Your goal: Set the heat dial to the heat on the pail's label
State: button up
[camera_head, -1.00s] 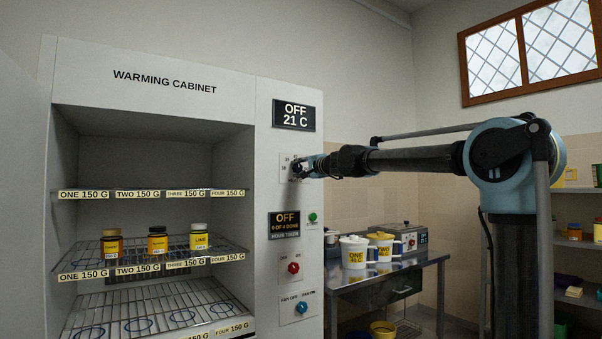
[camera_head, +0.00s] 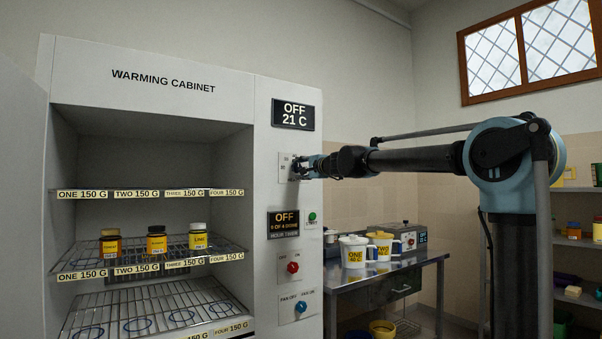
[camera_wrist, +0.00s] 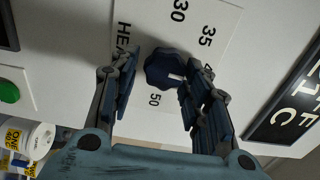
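The heat dial (camera_wrist: 164,68) is a dark blue scalloped knob on a white plate on the cabinet's control panel. Its white mark points right in the wrist view, toward a number partly hidden by a finger; 30, 35 and 50 are readable. My gripper (camera_wrist: 158,92) is open, one finger on each side of the dial. A gap shows on the left; contact on the right cannot be told. In the head view my gripper (camera_head: 302,168) is at the dial plate (camera_head: 286,166). White pails with yellow labels stand on the table: ONE (camera_head: 355,252) and TWO (camera_head: 381,246).
The display (camera_head: 294,114) reads OFF 21 C. Below the dial are an hour timer display (camera_head: 284,224), a green button (camera_head: 312,217), a red knob (camera_head: 293,267) and a blue knob (camera_head: 300,307). The open warming cabinet (camera_head: 150,85) holds several jars on wire shelves.

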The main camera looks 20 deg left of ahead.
jog(key=shift+s+a, duration=0.1)
dwell(0.3)
jog(key=v, duration=1.2)
dwell(0.4)
